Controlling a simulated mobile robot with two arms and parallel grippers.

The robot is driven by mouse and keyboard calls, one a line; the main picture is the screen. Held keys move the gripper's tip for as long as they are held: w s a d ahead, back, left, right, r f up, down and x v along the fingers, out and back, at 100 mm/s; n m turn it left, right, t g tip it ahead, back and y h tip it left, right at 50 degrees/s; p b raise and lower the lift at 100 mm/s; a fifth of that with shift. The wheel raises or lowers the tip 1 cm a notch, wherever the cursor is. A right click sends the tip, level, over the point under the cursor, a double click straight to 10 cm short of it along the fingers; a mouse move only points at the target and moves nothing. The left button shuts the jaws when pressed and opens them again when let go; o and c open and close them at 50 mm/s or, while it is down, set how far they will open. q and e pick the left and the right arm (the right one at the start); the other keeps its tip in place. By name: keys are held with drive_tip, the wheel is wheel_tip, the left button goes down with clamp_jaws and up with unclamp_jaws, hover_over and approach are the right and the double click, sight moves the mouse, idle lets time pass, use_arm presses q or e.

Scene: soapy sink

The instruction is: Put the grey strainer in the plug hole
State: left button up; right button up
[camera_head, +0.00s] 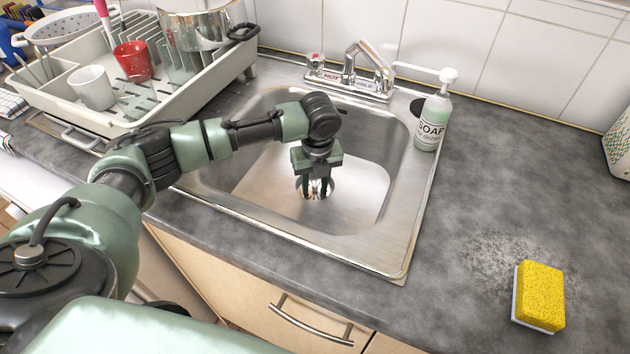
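The metal sink basin (366,190) lies in the middle, set in a dark grey counter. My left arm reaches in from the left, and my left gripper (315,188) points down inside the basin, low over the plug hole (330,190). Its two dark fingers look a little apart, with small shiny metal between or behind them. I cannot tell whether this is the grey strainer or the rim of the plug hole, nor whether the fingers hold it. No strainer shows clearly elsewhere. My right gripper is not in view.
A tap (352,75) and a soap bottle (433,120) stand behind the basin. A dish rack (120,122) with a red mug (133,61) and a white mug (92,88) is at left. A yellow sponge (540,295) lies at right. The right counter is mostly clear.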

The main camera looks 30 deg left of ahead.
sight(317, 195)
use_arm(q)
drive_tip(key=shift+r, duration=0.1)
wheel_tip(317, 195, up, 12)
drive_tip(key=s+d, duration=0.1)
drive_tip(key=shift+p, duration=0.3)
drive_tip(key=shift+r, duration=0.1)
